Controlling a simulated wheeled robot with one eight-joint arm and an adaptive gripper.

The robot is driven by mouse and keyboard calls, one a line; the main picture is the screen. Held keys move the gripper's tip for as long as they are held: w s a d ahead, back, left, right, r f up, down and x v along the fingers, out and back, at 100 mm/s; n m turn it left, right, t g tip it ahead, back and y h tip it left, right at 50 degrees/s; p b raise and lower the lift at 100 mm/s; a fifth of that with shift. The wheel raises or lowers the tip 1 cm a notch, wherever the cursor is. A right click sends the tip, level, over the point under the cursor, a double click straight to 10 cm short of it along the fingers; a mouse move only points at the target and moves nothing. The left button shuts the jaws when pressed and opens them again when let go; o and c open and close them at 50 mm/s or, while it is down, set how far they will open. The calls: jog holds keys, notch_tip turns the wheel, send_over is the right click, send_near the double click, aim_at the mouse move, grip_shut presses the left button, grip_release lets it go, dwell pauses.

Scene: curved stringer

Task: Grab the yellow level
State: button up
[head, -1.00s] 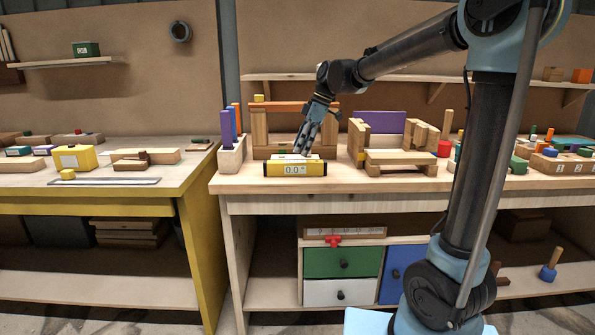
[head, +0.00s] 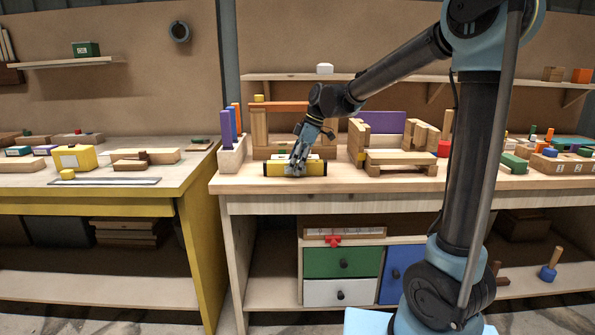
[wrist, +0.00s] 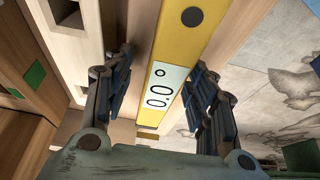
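The yellow level (head: 316,168) lies along the front of the right workbench in the head view, with black ends. In the wrist view my gripper (wrist: 160,88) is open, one finger on each side of the level, with a visible gap at each side. I cannot tell whether either finger touches it.
A holder (head: 232,157) with purple, blue and orange pieces stands left of the level. A wooden block frame (head: 259,130) stands behind it. Another block structure (head: 400,160) is to the right. The workbench front edge (head: 400,189) is close in front.

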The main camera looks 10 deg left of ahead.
grip_shut()
